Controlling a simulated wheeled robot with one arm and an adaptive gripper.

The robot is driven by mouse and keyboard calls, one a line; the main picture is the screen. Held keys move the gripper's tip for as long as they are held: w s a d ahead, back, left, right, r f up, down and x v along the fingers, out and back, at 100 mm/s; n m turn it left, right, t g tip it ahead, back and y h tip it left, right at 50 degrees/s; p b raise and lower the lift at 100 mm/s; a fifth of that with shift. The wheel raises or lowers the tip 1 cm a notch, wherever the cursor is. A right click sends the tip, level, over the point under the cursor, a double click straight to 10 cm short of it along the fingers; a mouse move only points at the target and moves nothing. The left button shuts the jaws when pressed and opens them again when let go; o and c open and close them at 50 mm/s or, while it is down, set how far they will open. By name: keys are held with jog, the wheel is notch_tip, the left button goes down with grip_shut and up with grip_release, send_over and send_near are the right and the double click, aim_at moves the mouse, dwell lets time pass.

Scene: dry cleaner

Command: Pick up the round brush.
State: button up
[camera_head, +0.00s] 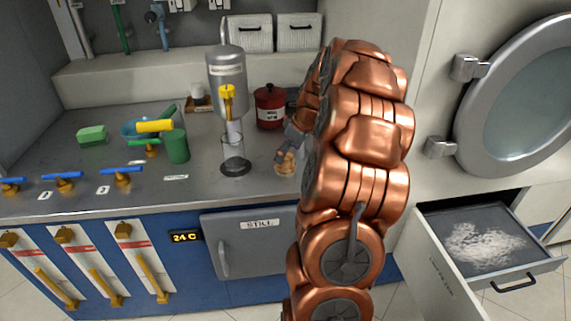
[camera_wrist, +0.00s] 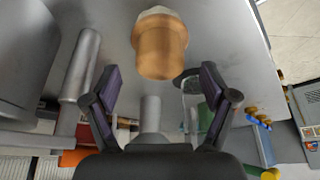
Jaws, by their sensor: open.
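A round brush, a short tan wooden cylinder with a pale faceted end, shows at the top middle of the wrist view (camera_wrist: 160,48). In the head view it stands on the grey counter (camera_head: 205,185), partly hidden by my gripper and arm (camera_head: 286,168). My gripper (camera_head: 285,146) is close above it, at the counter's right part. In the wrist view my gripper (camera_wrist: 160,76) has its two dark fingers spread apart, one on each side of the picture, with the brush ahead between them. Nothing is held.
A clear glass (camera_head: 235,154) under a grey metal cylinder (camera_head: 226,72) stands left of my gripper. A red canister (camera_head: 270,106) stands behind. An open drawer (camera_head: 460,283) juts out at lower right.

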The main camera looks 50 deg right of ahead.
jog(key=shift+x, duration=1.3)
jog(key=c, duration=1.3)
